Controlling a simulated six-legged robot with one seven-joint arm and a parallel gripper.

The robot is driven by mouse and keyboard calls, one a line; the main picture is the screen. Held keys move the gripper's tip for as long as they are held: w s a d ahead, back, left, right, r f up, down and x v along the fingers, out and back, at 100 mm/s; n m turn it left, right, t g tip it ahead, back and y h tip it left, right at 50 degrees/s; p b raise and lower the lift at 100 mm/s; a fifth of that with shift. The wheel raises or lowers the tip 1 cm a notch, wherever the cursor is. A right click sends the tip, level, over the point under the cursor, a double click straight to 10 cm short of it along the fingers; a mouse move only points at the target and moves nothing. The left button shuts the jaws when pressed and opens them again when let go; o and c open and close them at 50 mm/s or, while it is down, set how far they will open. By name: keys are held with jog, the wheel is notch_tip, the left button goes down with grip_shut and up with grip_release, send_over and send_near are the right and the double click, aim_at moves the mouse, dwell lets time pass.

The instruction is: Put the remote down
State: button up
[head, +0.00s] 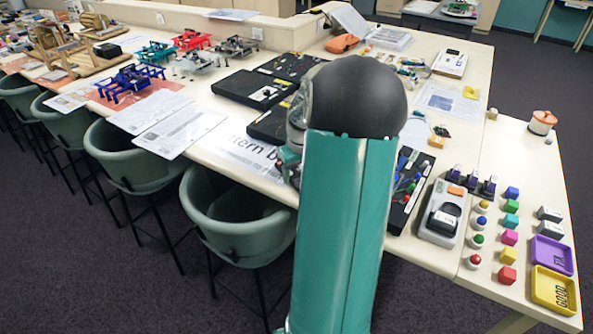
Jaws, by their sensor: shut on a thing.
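My teal arm (343,220) with its dark round joint (355,97) stands in the middle of the head view, over the near edge of the long cream table (215,160). My gripper cannot be made out; the arm hides what is behind it. I cannot pick out a remote in this view, and whatever the gripper holds is hidden too.
Black cases (250,88), paper sheets (180,133) and small models (130,82) crowd the table. At right are a grey device (441,212), coloured blocks (510,238), a purple tray (552,254) and a yellow tray (554,290). Green chairs (240,225) line the near side.

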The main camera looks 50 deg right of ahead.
jog(key=o, duration=1)
jog(key=shift+f, duration=0.1)
jog(key=shift+o, duration=0.2)
notch_tip(320, 180, up, 12)
jog(key=s, duration=0.1)
jog(key=shift+s+a, duration=0.35)
jog(key=w+a+r+n+t+h, duration=0.1)
jog(key=w+a+r, duration=0.15)
jog(key=a, duration=0.95)
jog(key=w+a+r+n, duration=0.1)
jog(key=a+r, duration=0.3)
jog(key=a, duration=0.7)
jog(key=s+a+n+t, duration=0.1)
jog(key=s+a, duration=0.3)
jog(key=a, duration=0.5)
jog(key=s+a+f+n+t+y, duration=0.1)
jog(key=s+a+t, duration=0.1)
jog(key=s+a, duration=0.3)
jog(key=a, duration=0.3)
jog(key=shift+s+a+y, duration=0.2)
jog(key=shift+a+y, duration=0.1)
jog(key=shift+a, duration=0.05)
